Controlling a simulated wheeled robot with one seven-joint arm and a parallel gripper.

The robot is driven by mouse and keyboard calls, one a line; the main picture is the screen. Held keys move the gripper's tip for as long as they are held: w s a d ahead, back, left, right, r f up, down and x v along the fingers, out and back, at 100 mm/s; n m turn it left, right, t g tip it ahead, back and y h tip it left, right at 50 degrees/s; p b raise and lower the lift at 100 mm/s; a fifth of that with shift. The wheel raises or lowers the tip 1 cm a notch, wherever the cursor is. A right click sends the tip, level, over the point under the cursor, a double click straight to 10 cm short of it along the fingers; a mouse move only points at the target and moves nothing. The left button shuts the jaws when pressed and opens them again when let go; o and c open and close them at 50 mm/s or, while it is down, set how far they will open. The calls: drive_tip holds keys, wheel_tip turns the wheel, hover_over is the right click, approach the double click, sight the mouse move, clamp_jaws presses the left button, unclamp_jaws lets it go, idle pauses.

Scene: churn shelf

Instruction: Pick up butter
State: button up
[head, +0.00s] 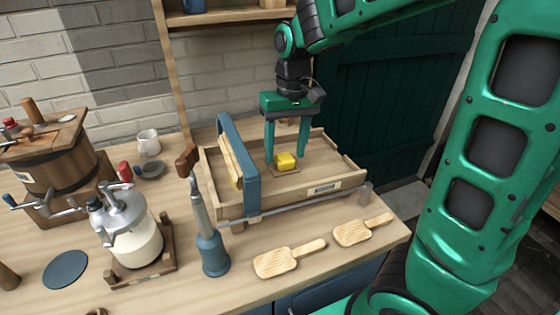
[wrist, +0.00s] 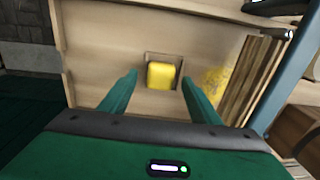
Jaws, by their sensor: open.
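The butter (head: 286,161) is a small yellow block on a small square base inside a shallow wooden tray (head: 296,202). In the wrist view the butter (wrist: 161,75) lies a little beyond and between the two fingertips. My gripper (head: 286,158) is open and points down over the tray, with its green fingers on either side of the butter. In the wrist view my gripper (wrist: 159,82) shows a gap on both sides of the butter. I cannot tell whether the fingertips are level with it.
A blue upright frame (head: 240,165) stands across the tray's left part. A blue-handled tool (head: 211,253), a cream jar (head: 134,243) and a wooden churn (head: 60,170) stand to the left. Two wooden paddles (head: 283,261) (head: 352,232) lie in front. A shelf (head: 225,16) hangs behind.

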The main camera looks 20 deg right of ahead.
sight(285, 156)
drive_tip(key=shift+f, duration=0.45)
drive_tip(key=c, duration=1.2)
drive_tip(key=shift+o, duration=0.2)
drive_tip(key=shift+r, duration=0.15)
wheel_tip(285, 156, up, 10)
